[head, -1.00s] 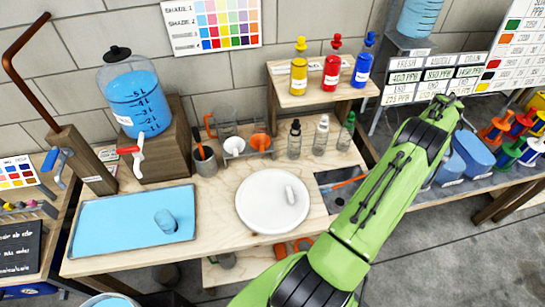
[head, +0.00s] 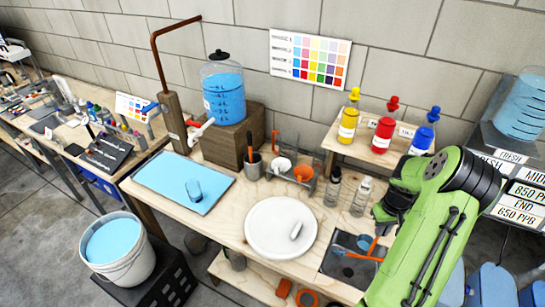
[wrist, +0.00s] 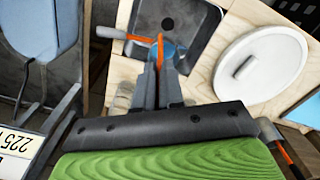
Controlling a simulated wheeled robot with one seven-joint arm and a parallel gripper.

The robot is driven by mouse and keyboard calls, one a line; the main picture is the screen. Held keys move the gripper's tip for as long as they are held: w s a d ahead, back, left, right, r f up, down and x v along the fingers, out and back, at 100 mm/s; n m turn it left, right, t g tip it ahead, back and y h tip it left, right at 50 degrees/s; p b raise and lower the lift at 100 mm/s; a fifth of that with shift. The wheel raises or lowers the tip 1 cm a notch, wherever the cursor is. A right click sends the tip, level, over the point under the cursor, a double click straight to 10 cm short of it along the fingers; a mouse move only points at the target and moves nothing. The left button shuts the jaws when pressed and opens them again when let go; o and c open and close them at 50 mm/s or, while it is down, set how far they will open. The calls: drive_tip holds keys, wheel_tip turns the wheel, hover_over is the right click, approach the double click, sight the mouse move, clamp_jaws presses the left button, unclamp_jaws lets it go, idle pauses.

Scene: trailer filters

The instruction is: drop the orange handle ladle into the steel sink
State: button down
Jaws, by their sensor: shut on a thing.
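The steel sink (head: 343,270) is a dark square basin set in the wooden bench, right of the round white lid. In the wrist view the sink (wrist: 197,14) and its round drain lie just beyond my fingertips. My gripper (head: 376,229) points down over the sink's back right part. In the wrist view my gripper (wrist: 160,66) is shut on the orange-handled ladle (wrist: 160,43). A blue part shows behind its handle. The ladle (head: 375,246) also shows below my fingers in the head view. Its exact height above the basin is unclear.
The white round lid (head: 268,230) is left of the sink. Bottles (head: 360,197) stand behind. A blue tray (head: 165,172) and white bucket (head: 140,265) are farther left.

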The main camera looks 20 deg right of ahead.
wheel_tip(320, 180, down, 6)
drive_tip(key=b, duration=0.3)
drive_tip(key=shift+w+a+b, duration=0.15)
drive_tip(key=shift+b, duration=0.15)
drive_tip(key=c, duration=1.2)
unclamp_jaws()
drive_tip(key=shift+r, duration=0.1)
drive_tip(key=shift+o, duration=0.2)
wheel_tip(320, 180, up, 16)
drive_tip(key=shift+f, duration=0.1)
